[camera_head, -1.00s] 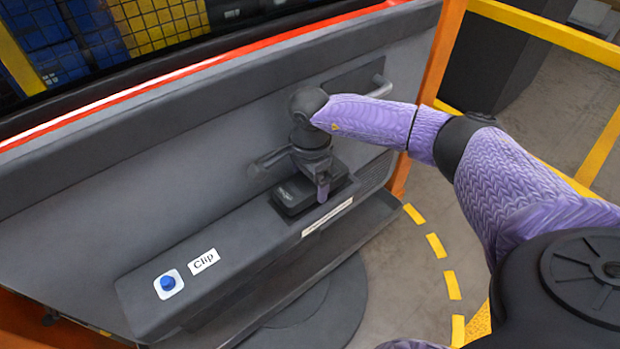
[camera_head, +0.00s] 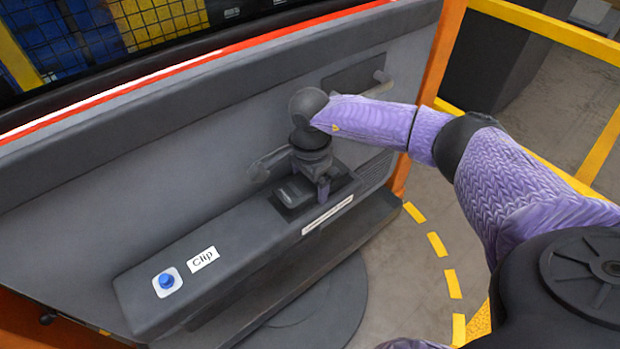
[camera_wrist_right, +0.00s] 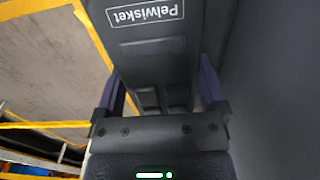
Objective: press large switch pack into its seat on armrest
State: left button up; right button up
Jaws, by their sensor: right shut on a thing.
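The large switch pack (camera_head: 292,192) is a dark block at its seat on the grey armrest (camera_head: 225,240), in the head view. The dark rim of the seat shows around its near side. I cannot tell whether the pack is fully flush. My right gripper (camera_head: 312,182) points down over the pack and is shut on it. My left gripper is not in view.
The armrest juts from a grey door panel (camera_head: 130,190) with a red edge strip. Floor at right is clear.

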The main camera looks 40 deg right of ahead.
dwell(0.3)
jog(key=o, duration=1.1)
notch_tip(320, 180, up, 9)
jog(key=p, duration=0.3)
jog(key=shift+r, duration=0.45)
